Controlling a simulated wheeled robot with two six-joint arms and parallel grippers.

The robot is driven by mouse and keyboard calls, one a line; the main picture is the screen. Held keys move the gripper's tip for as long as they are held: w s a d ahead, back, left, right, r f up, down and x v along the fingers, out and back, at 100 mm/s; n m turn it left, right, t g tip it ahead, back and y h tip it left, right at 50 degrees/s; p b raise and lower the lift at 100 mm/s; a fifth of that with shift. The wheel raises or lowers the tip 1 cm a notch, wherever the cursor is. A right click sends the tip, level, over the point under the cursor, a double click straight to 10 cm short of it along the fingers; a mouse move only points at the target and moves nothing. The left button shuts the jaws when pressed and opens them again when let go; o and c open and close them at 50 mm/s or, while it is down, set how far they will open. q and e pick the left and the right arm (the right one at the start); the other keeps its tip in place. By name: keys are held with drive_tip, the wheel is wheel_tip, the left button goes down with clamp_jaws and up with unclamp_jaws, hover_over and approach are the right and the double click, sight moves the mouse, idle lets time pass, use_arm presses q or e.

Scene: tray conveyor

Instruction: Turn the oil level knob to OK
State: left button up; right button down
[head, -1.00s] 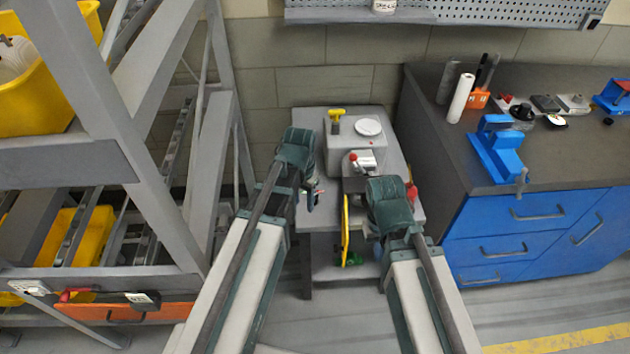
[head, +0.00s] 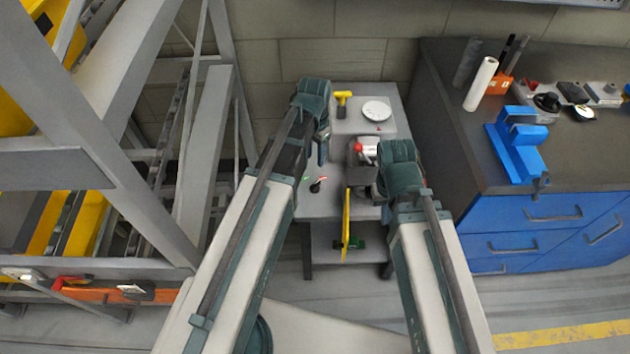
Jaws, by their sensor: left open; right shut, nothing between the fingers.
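A small black knob (head: 316,186) sits on the left part of the low grey table's top. A small green mark (head: 306,178) lies to its left and a small red mark (head: 324,178) to its right. The knob's pointer is too small to read clearly; no lettering is legible. My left gripper (head: 322,157) points down behind the knob and apart from it, open and empty. My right gripper (head: 377,190) is shut and empty at the right side of the table, its fingers partly hidden by its dark green wrist.
A red-and-white part (head: 367,149) is between the grippers. Rack (head: 207,150) left, blue workbench (head: 540,215) right.

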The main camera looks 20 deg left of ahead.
sight(315, 184)
use_arm(q)
wheel_tip(315, 184, down, 13)
drive_tip(key=b, duration=1.3)
drive_tip(key=shift+f, duration=0.2)
drive_tip(key=shift+r, duration=0.1)
clamp_jaws()
